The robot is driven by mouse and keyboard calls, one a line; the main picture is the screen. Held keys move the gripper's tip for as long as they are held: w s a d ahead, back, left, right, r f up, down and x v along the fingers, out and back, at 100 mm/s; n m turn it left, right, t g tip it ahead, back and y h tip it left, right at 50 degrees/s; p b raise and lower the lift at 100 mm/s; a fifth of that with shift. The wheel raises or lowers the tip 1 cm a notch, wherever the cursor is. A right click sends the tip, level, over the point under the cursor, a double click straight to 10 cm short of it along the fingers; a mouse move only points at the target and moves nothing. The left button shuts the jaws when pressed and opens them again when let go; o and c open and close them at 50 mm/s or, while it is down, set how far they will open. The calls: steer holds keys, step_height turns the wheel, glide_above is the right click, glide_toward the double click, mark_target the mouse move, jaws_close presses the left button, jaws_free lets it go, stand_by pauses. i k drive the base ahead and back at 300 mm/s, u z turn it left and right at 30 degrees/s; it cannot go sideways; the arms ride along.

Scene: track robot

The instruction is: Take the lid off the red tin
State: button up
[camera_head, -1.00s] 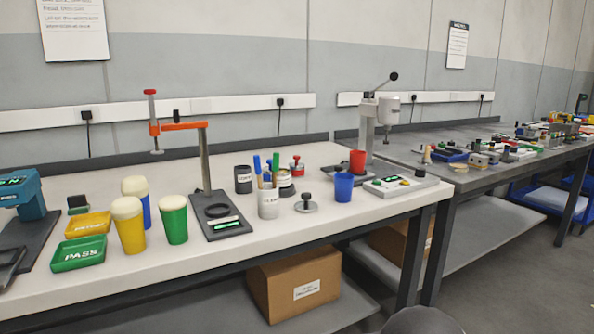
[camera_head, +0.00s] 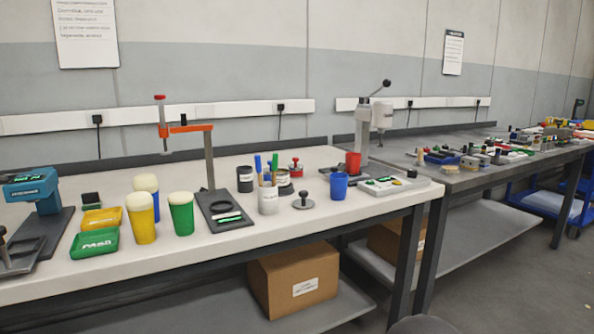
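A small red tin (camera_head: 295,170) stands toward the back of the white bench, right of the pen pot. A loose grey disc lid with a black knob (camera_head: 304,202) lies on the bench nearer the front edge. My gripper is not in view.
Close to the red tin are a dark tin (camera_head: 245,179), a white pen pot (camera_head: 268,202) with pens, a blue cup (camera_head: 339,187) and a red cup (camera_head: 353,162) at the press. An orange clamp stand (camera_head: 208,165) stands left.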

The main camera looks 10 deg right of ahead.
mark_target(295, 166)
steer(key=k, duration=1.1)
steer(key=z, duration=0.65)
steer(key=i, duration=0.75)
steer(key=z, duration=0.6)
steer(key=i, duration=0.8)
steer(key=u, duration=0.85)
steer(key=i, duration=0.7)
steer(key=u, duration=0.75)
